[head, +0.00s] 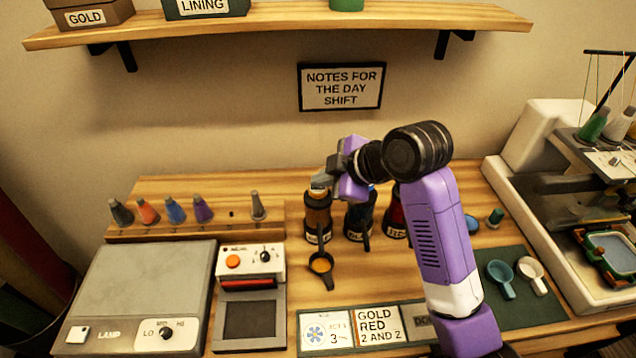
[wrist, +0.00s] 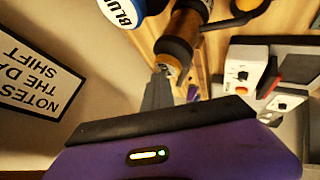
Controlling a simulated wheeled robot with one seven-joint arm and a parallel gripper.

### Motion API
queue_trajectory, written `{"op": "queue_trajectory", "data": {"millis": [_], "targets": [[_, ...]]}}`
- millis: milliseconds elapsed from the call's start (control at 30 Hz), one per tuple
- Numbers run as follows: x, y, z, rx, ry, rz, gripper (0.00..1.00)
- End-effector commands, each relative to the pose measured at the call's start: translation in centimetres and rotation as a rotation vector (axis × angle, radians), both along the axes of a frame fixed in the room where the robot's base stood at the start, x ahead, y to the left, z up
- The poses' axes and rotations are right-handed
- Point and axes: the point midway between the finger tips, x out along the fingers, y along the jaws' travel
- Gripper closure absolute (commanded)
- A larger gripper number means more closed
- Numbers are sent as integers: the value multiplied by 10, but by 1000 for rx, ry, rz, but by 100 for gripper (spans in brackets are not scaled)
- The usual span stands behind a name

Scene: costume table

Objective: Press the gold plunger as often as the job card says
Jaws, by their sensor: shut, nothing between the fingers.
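The gold pump bottle (head: 318,215) stands on the table, left of a blue one (head: 358,218) and a red one (head: 394,218). My gripper (head: 322,182) is shut and empty, its tips right at the gold bottle's plunger top. In the wrist view the fingertips (wrist: 166,80) point at the plunger (wrist: 170,58) of the gold bottle (wrist: 182,32); I cannot tell whether they touch. The job card (head: 380,325) reads "GOLD RED 2 AND 2", its last character unclear. A card (head: 326,334) to its left shows a blue flower and a 3.
A control box with an orange button (head: 240,262) and a lamp plate (head: 145,285) stand left. Thread cones (head: 175,210) stand behind. A shelf (head: 280,22) hangs above; an embroidery machine (head: 570,150) is right.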

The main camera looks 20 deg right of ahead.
Motion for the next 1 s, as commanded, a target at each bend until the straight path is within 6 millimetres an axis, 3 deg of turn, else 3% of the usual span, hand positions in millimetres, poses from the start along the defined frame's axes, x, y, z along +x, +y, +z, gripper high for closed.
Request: {"op": "queue_trajectory", "data": {"millis": [267,700,1000], "targets": [[0,0,1,0,4,-1,100],[0,0,24,0,3,-1,100],[0,0,24,0,2,-1,100]]}}
